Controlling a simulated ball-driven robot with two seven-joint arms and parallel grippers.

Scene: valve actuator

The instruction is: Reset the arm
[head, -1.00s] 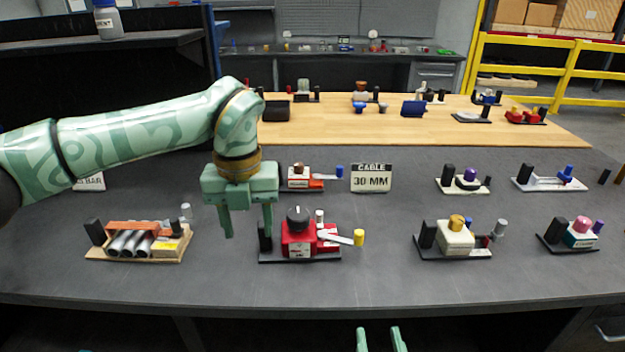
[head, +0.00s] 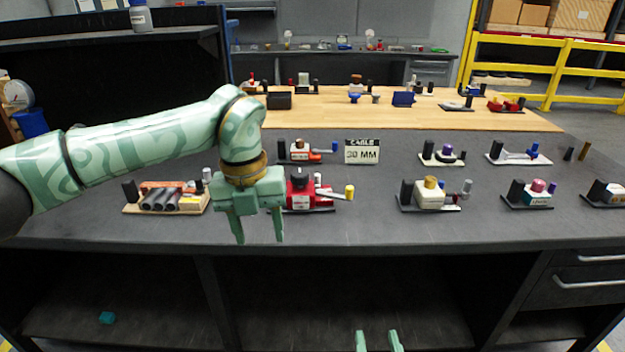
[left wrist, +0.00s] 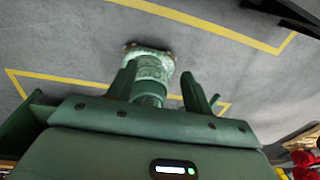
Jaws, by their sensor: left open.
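A red actuator with a black knob (head: 299,180) stands on the grey bench. A pale lever arm with a yellow end (head: 335,194) sticks out to its right. My left gripper (head: 259,232) is open and empty, pointing down in front of the actuator and hiding its left part. I see no contact between them. In the left wrist view, my left gripper's fingers (left wrist: 160,88) are apart, with the floor beyond and a patterned green part, apparently mine, between them. My right gripper (head: 378,341) shows only its two parted fingertips at the bottom edge, away from the bench objects.
A wooden tray with grey cylinders (head: 158,196) sits left of my left gripper. A cream device with a yellow knob (head: 430,195) stands to the right. A "CABLE 30 MM" sign (head: 362,152) is behind. Open shelves lie below the bench's front edge (head: 400,245).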

